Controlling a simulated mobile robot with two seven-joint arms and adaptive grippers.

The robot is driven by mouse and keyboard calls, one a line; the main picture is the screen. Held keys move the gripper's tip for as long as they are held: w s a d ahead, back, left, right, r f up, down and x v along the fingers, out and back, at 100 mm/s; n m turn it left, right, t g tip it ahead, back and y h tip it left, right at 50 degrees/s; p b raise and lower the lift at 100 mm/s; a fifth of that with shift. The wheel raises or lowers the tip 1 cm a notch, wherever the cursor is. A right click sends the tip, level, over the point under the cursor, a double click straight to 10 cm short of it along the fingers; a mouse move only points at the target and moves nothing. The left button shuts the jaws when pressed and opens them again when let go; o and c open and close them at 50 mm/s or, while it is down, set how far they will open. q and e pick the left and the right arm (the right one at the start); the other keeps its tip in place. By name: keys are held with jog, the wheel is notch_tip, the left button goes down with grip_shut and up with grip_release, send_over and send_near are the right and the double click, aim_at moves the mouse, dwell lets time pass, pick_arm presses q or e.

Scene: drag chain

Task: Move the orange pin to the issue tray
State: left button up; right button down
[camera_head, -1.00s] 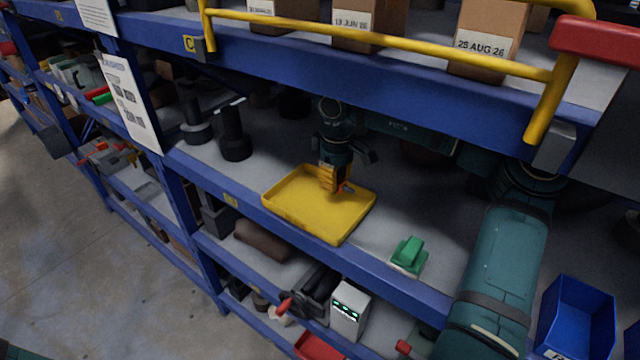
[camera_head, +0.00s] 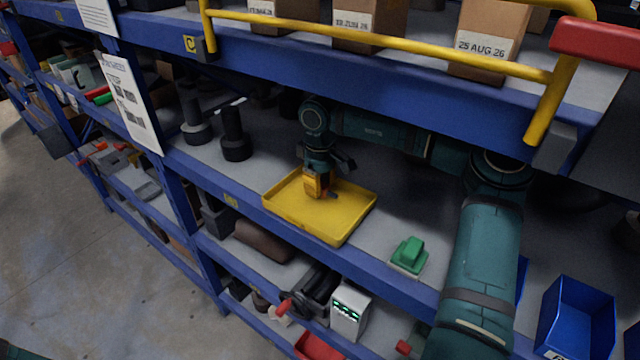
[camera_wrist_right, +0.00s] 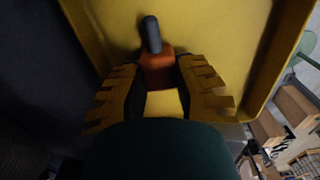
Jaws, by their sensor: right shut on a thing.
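The yellow tray (camera_head: 335,222) lies on the middle shelf, near its front edge; it also fills much of the right wrist view (camera_wrist_right: 225,35). My right gripper (camera_head: 318,190) reaches down over the left part of the tray. In the right wrist view its toothed yellow fingers (camera_wrist_right: 160,88) are shut on the orange pin (camera_wrist_right: 157,68), which has a dark grey tip (camera_wrist_right: 150,33). The pin lies over the tray floor; whether it touches the floor I cannot tell. In the head view the gripper hides most of the pin. My left gripper is not in view.
A green block (camera_head: 409,255) sits right of the tray by the shelf edge. Dark cylindrical parts (camera_head: 234,140) stand to the left. A yellow rail (camera_head: 380,42) and the upper shelf beam (camera_head: 370,88) run above. A blue bin (camera_head: 577,320) is at lower right.

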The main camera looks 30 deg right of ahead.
jog(key=c, duration=0.8)
grip_release()
jog(key=shift+f, duration=0.1)
jog(key=shift+c, duration=0.2)
notch_tip(320, 180, up, 8)
jog(key=shift+f, duration=0.1)
